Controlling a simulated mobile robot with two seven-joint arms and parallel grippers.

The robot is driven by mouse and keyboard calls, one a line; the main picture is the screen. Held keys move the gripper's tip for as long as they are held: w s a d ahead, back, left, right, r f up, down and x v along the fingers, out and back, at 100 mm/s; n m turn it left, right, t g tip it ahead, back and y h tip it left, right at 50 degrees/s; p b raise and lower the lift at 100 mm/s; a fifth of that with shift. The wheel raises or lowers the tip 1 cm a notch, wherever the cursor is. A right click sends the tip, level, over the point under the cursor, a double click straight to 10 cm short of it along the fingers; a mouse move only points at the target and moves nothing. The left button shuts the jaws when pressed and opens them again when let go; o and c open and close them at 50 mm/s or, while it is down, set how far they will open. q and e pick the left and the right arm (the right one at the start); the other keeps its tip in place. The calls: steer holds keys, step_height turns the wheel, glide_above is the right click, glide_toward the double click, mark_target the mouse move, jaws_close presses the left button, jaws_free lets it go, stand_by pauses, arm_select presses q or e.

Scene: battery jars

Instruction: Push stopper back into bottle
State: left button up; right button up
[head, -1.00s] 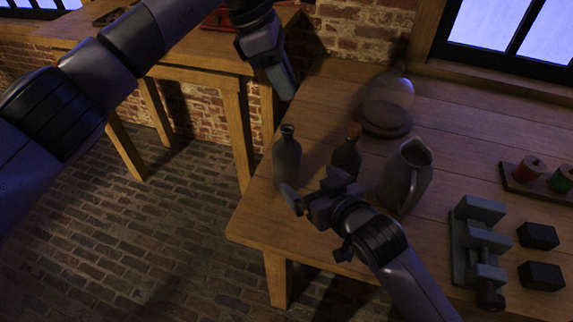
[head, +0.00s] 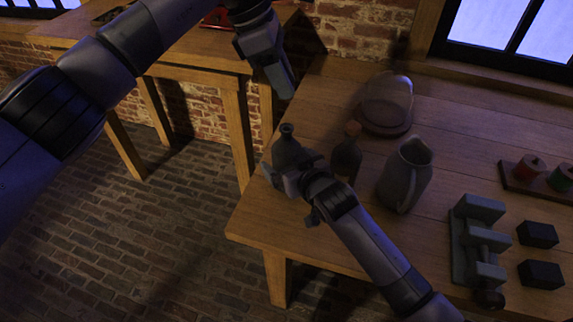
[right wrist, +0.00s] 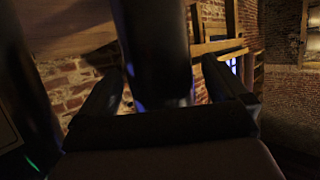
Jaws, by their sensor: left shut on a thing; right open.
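An open-mouthed dark bottle (head: 287,146) stands upright near the left end of the table, with no stopper in its neck. My right gripper (head: 285,178) is open at its body; in the right wrist view, the dark bottle (right wrist: 160,45) stands between the two spread fingers (right wrist: 160,90). Whether either finger touches it I cannot tell. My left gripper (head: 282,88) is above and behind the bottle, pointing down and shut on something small. The stopper itself is hidden there, too dark to make out. A second dark bottle (head: 346,158) with a cork stands to the right.
A grey jug (head: 405,174) stands right of the bottles, with a glass dome (head: 387,98) behind. A clamp-like grey device (head: 479,245), black blocks (head: 541,275) and a rack with red and green coils (head: 530,167) lie farther right. The table's front left edge is close to the bottle.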

steer(key=shift+w+a+f, duration=0.2)
steer(key=shift+w+a, duration=0.05)
steer(key=shift+w, duration=0.25)
steer(key=c, duration=1.5)
arm_select(q)
glide_above(291, 127)
steer(key=a, duration=0.2)
steer(key=shift+d+f, duration=0.15)
steer(key=shift+f, duration=1.1)
steer(key=shift+d+f, duration=0.1)
steer(key=shift+f, duration=1.15)
steer(key=shift+f, duration=0.9)
steer(key=shift+f, duration=0.6)
steer(key=o, duration=1.1)
steer(key=shift+c, duration=0.2)
